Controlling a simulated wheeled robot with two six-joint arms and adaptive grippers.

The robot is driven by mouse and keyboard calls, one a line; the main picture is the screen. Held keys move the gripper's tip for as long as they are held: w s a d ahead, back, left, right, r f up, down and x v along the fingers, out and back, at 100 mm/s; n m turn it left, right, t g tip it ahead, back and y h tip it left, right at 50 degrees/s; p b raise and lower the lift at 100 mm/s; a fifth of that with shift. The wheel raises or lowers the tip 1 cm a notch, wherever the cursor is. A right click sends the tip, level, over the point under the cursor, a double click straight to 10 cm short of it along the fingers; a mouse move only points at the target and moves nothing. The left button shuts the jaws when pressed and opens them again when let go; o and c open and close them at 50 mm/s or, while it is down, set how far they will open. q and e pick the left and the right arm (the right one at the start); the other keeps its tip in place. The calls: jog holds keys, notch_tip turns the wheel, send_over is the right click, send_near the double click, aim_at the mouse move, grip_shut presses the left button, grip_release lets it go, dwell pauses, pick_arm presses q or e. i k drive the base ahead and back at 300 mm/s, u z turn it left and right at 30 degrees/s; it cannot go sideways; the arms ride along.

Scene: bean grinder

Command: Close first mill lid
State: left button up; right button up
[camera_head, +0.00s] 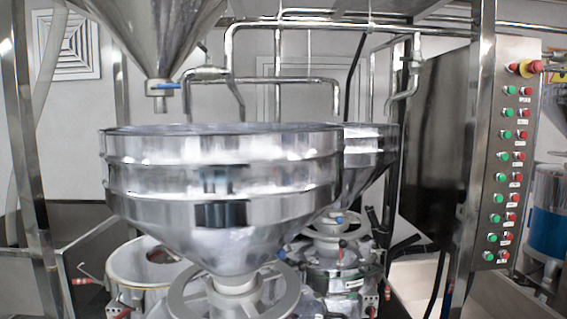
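A large shiny steel hopper (222,175) with a cone-shaped bottom fills the middle of the view, and its rim is seen nearly edge-on. Below it is a grey handwheel-like ring (185,301) at the front. To its left stands a round steel mill body (125,278) whose top looks open. A second hopper (365,160) stands behind to the right, above another mill (340,278) with its own ring. I cannot make out a separate lid for the first mill. Neither of my grippers is in view.
A steel funnel with a blue-handled valve (163,88) hangs above the front hopper. Pipes (285,80) run behind. A control panel (507,150) with green and red buttons stands at right, beside a dark panel (432,140). A blue-banded drum (548,225) is at the far right.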

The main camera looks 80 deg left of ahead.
aim_at(226, 197)
jog(key=u, duration=2.4)
jog(key=i, duration=1)
jog(key=u, duration=1.4)
